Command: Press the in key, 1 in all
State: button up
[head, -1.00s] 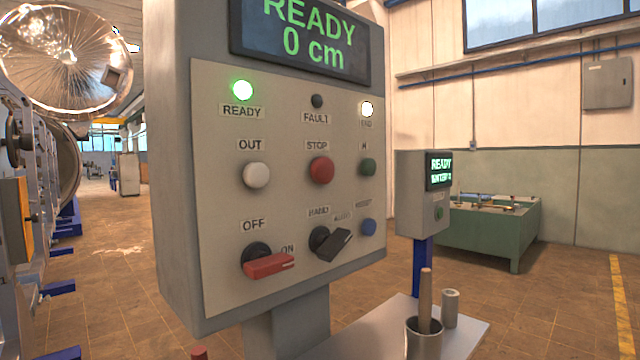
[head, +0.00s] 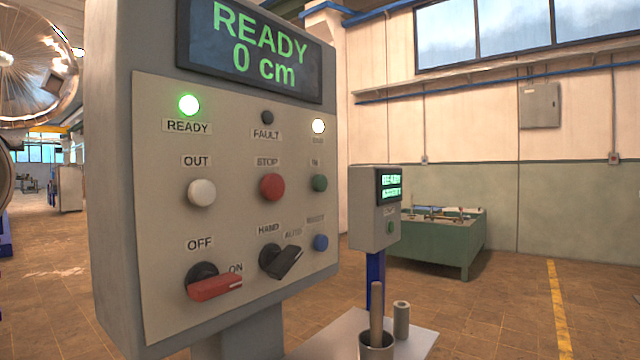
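The grey control box (head: 112,200) stands at the left, its panel facing me at a slant. The green in key (head: 319,183) is at the right of the middle row, under a small IN label. Left of it are the red STOP key (head: 272,187) and the white OUT key (head: 201,192). The display (head: 250,50) reads READY, 0 cm. The green READY lamp (head: 189,104) and a white lamp (head: 318,126) at the upper right are lit; the FAULT lamp (head: 267,117) is dark. My gripper is not in view.
Below the keys are a red OFF/ON switch (head: 214,287), a black HAND/AUTO switch (head: 283,262) and a blue key (head: 320,242). A smaller box (head: 370,215) on a blue post stands behind at right. A cup with a rod (head: 376,345) is at the lower edge. Open floor lies at right.

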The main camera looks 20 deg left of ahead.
grip_shut()
dwell(1.5)
